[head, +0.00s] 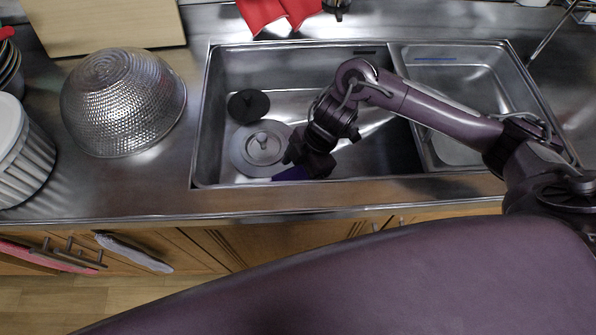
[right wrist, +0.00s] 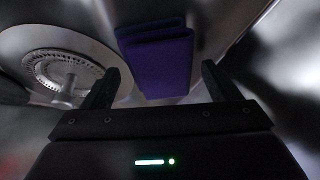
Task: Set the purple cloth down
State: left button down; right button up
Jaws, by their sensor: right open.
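The purple cloth (right wrist: 160,65) shows in the right wrist view as a folded dark purple piece lying on the metal sink surface, just ahead of my right gripper (right wrist: 158,88). The two fingers stand wide apart with the cloth beyond and between them, not gripped. In the head view, a small edge of the cloth (head: 291,174) shows beside my right gripper (head: 300,163), low in the large sink basin near its front wall. The gripper hides most of the cloth there. My left gripper is in neither view.
The sink (head: 380,150) has two basins. A round metal strainer (head: 262,146) and a black disc (head: 248,105) lie in the large one, left of my right gripper. A dimpled metal bowl (head: 122,100) stands on the left counter. A red cloth (head: 275,12) lies behind the sink.

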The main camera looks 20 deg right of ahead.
jog(key=p+v, duration=0.2)
jog(key=v, duration=0.9)
jog(key=shift+d+r, duration=0.15)
jog(key=shift+r, duration=0.1)
